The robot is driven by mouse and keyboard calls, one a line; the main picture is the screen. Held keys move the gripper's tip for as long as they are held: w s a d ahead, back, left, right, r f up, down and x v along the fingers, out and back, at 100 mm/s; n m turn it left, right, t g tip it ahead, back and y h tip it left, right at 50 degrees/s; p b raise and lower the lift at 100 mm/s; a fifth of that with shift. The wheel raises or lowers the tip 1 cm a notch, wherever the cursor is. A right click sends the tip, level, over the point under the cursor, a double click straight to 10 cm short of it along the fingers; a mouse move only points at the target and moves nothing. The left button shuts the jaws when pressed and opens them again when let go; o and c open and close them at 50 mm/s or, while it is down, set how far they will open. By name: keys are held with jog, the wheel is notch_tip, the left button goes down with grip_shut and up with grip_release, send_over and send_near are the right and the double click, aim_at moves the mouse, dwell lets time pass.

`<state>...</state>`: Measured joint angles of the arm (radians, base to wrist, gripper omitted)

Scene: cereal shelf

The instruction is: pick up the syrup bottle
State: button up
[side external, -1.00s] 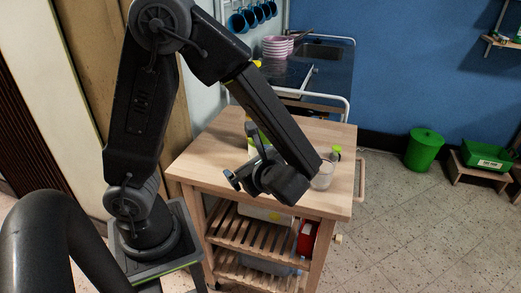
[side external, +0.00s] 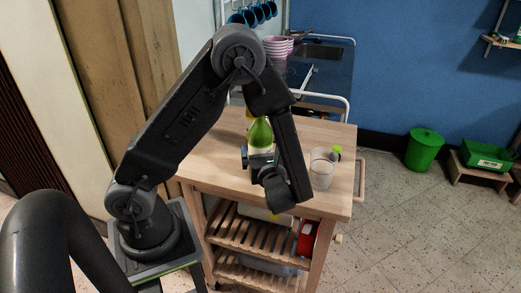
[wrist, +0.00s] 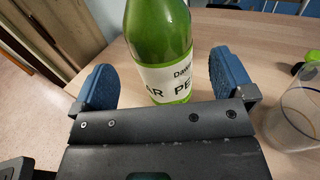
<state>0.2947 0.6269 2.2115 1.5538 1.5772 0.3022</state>
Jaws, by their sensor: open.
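A green bottle (side external: 261,134) with a white label stands upright on the wooden cart top; I take it for the syrup bottle. In the wrist view the bottle (wrist: 158,30) rises in the middle, its label partly readable and its top cut off. My gripper (wrist: 164,80) is open, with one blue-padded finger on each side of the bottle's lower part and a visible gap on both sides. In the side view my gripper (side external: 258,161) is low at the bottle, partly hiding its lower half.
A clear glass (side external: 321,168) stands right of my gripper, close to it in the wrist view (wrist: 298,110). A small green-topped item (side external: 336,151) is behind the glass. The wooden cart top (side external: 212,152) is bare to the left. Red and other items sit on the slatted shelves below.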

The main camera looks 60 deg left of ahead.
aim_at(261, 142)
jog(key=shift+f+x, duration=0.2)
jog(key=shift+x, duration=2.5)
jog(key=shift+c, duration=0.4)
jog(key=c, duration=1.2)
jog(key=shift+c, duration=0.3)
jog(key=shift+r, duration=0.1)
